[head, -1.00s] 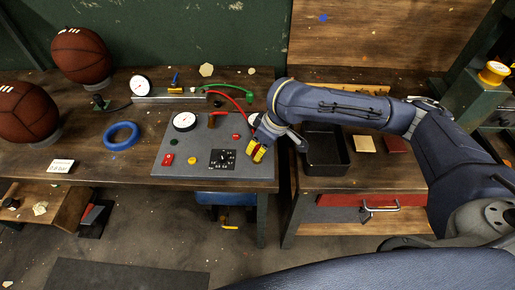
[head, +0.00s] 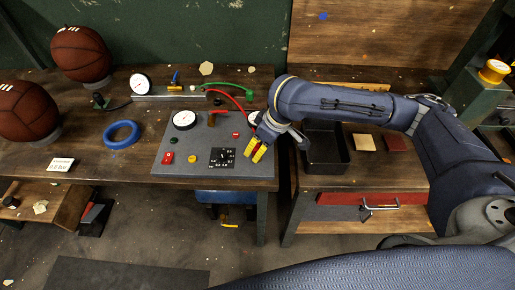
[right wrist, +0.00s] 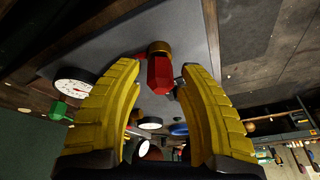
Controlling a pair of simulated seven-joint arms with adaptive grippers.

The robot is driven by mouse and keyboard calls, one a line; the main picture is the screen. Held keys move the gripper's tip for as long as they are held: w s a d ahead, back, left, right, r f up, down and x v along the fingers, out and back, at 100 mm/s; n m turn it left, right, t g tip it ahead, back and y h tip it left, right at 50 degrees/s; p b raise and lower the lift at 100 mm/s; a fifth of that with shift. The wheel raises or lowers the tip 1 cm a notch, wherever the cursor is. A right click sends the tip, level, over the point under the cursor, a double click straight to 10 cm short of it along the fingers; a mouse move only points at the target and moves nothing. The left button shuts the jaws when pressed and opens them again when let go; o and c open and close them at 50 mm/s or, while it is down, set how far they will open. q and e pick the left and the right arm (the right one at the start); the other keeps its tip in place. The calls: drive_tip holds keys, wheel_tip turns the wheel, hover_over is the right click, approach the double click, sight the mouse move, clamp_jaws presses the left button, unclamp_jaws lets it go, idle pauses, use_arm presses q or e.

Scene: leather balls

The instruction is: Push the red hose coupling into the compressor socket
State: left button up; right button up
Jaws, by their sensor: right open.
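My right gripper (head: 257,150) has yellow fingers and hangs over the right edge of the grey panel (head: 170,151). In the right wrist view its fingers are open, one on each side of a red hexagonal coupling (right wrist: 160,77), with gaps visible on both sides. A brass ring (right wrist: 159,48) sits at the coupling's far end; I cannot tell whether it is the socket or part of the coupling, nor how deep the coupling sits. In the head view the gripper hides this spot. A red hose (head: 232,99) curves toward the panel. My left gripper is not in view.
The panel carries a gauge (head: 185,119), a black dial plate (head: 222,157) and small red and yellow buttons. A black tray (head: 326,165) stands right of the gripper. A blue ring (head: 121,134) and two leather balls (head: 80,52) are at left.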

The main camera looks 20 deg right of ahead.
drive_tip(key=v, duration=1.1)
